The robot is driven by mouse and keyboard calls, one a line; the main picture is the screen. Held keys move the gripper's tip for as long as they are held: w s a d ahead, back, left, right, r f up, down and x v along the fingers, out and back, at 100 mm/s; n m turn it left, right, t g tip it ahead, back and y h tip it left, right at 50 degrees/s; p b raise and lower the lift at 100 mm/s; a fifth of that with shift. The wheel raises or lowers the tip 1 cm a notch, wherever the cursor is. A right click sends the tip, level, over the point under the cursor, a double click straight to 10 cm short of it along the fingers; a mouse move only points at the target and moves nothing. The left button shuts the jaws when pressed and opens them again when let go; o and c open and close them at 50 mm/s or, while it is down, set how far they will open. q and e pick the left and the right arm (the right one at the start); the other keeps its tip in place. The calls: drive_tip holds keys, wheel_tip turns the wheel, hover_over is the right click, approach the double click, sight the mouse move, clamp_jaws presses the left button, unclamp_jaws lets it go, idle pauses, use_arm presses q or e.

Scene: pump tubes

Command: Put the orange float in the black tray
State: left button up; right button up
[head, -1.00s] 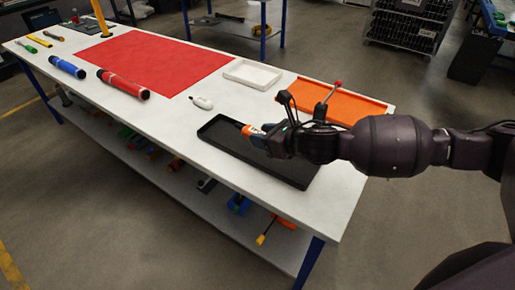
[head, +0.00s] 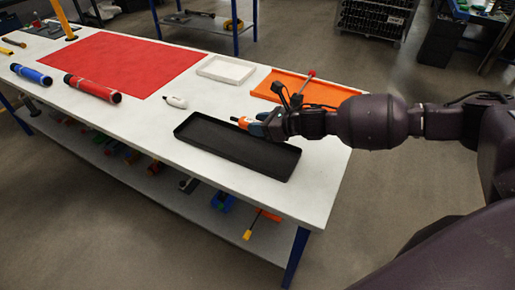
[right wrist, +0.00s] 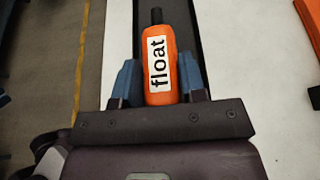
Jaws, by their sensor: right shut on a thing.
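The orange float (right wrist: 160,82), with a white label reading "float" and a dark tip, is between the two blue fingers of my right gripper (right wrist: 160,85) in the right wrist view. The gripper is shut on it. In the head view the float (head: 242,121) shows at the end of my right gripper (head: 257,124), over the far edge of the black tray (head: 235,150). The tray is long, shallow and lies on the white table; it looks empty. The height of the float above it is hard to tell. My left gripper is not in view.
A white float-like piece (head: 175,102), a white tray (head: 227,69) and an orange tray (head: 290,84) with a red-knobbed stick are close by. A red mat (head: 130,62), a red tube (head: 92,88) and a blue tube (head: 31,74) lie to the left. Bare table surrounds the black tray.

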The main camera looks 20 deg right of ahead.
sight(260, 155)
wheel_tip(260, 155, down, 10)
drive_tip(key=shift+r+b, duration=0.25)
drive_tip(key=shift+b, duration=0.45)
drive_tip(key=shift+f, duration=0.15)
drive_tip(key=o, duration=0.9)
drive_tip(key=shift+r, duration=0.25)
drive_tip(key=p+v, duration=0.1)
drive_tip(key=v, duration=1)
drive_tip(key=shift+s+d+p, duration=0.25)
drive_tip(key=shift+s+p, duration=0.05)
drive_tip(key=shift+s, duration=0.05)
